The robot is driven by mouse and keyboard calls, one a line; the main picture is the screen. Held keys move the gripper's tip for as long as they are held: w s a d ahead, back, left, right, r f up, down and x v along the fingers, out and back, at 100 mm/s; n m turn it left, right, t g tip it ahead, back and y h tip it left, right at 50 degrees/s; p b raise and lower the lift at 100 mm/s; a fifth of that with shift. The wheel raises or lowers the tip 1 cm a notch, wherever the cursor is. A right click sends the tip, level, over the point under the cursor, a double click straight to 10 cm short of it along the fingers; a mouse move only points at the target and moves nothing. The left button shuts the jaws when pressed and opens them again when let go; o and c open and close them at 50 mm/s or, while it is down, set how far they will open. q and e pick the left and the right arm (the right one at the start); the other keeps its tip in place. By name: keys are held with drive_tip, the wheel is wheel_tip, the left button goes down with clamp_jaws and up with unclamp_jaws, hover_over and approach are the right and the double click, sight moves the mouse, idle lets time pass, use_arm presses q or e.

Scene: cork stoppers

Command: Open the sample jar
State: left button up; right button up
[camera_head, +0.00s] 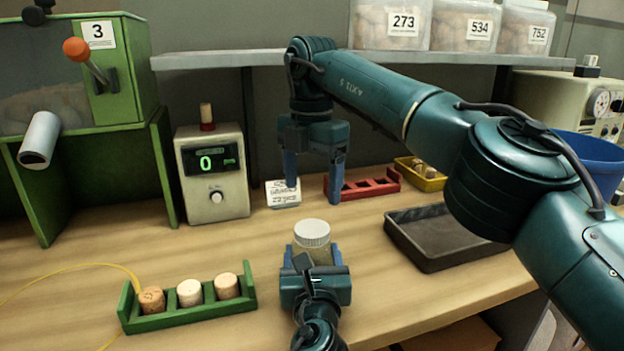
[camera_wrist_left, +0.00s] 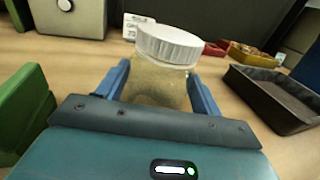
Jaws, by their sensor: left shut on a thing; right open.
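The sample jar (camera_head: 312,242) stands upright on the table in the middle of the head view, with a white ribbed lid (camera_head: 312,229) on top. In the left wrist view the jar (camera_wrist_left: 158,84) has a cloudy yellowish body and the lid (camera_wrist_left: 169,45) sits on it. My left gripper (camera_head: 314,262) is shut around the jar's body, one blue finger on each side. My right gripper (camera_head: 314,180) hangs above and behind the jar, pointing down, open and empty, apart from the lid.
A green rack (camera_head: 187,307) with three corks lies at front left. A black tray (camera_head: 440,238) is to the right. Behind are a meter (camera_head: 211,174) reading 0, a white card (camera_head: 283,194), a red rack (camera_head: 362,189) and a yellow bin (camera_head: 420,175). A shelf (camera_head: 225,60) overhangs the back.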

sight(312, 228)
drive_tip(key=m, duration=0.6)
drive_tip(key=shift+m, duration=0.3)
drive_tip(key=m, duration=0.4)
drive_tip(key=shift+f, duration=4.05)
